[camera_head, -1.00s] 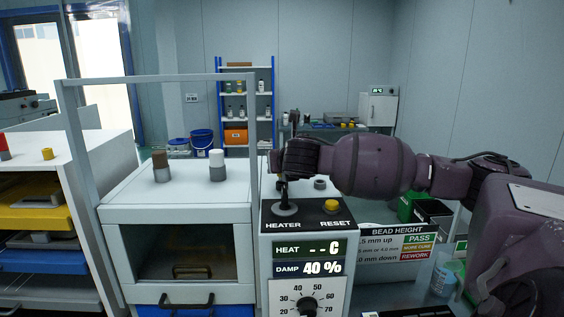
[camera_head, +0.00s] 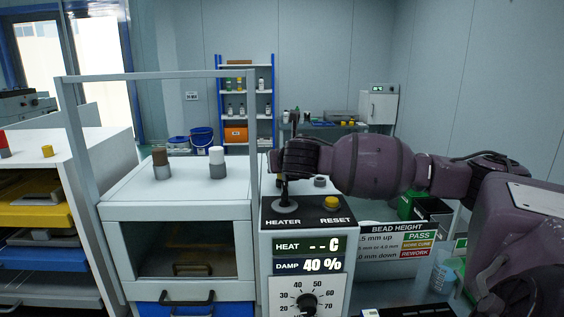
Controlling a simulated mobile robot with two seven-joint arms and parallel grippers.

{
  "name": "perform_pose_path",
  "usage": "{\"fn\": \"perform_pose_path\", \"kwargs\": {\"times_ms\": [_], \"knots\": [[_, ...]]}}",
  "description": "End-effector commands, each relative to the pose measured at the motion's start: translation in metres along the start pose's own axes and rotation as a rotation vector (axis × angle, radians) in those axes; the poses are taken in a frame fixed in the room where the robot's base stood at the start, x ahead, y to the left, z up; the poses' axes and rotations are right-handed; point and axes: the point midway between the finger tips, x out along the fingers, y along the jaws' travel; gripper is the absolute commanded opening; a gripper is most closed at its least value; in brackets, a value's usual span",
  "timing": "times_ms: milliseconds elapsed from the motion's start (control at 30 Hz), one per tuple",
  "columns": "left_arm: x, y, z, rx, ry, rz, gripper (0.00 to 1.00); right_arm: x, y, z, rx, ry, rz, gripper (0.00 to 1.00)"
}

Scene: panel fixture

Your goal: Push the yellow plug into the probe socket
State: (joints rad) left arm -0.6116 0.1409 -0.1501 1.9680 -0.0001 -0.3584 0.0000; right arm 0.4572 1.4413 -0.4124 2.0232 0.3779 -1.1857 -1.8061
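A small yellow piece (camera_head: 47,151) stands on the left cabinet top; I cannot tell whether it is the yellow plug. A yellow button (camera_head: 331,202) sits on the black top of the control box above the word RESET. No part is clearly marked as the probe socket; a small grey ring (camera_head: 320,181) shows behind the button, partly hidden by my arm. My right gripper (camera_head: 284,178) points down over the HEATER lever (camera_head: 285,206), left of the yellow button. Its fingers are dark and overlap the lever, so their opening is unclear. My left gripper is not in view.
A brown-topped post (camera_head: 161,163) and a white-topped post (camera_head: 217,163) stand on the middle cabinet (camera_head: 125,195), under a grey frame (camera_head: 160,78). A red-topped piece (camera_head: 4,145) is at far left. A bead height sign (camera_head: 392,243) stands right of the control box.

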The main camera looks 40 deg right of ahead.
Motion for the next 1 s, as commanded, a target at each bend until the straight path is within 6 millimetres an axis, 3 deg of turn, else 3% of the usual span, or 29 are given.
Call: {"fn": "perform_pose_path", "kwargs": {"times_ms": [333, 533, 1000], "knots": [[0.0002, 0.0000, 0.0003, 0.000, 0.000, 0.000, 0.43, 0.0012, 0.0004, -0.0072, -0.004, 0.013, 0.001, 0.39], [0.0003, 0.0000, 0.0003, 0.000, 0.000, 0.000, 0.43, 0.0013, 0.0005, -0.0081, -0.005, 0.015, 0.001, 0.68], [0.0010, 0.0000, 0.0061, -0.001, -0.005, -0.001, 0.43, -0.0050, 0.0005, -0.0089, -0.007, 0.015, 0.002, 0.69]]}}
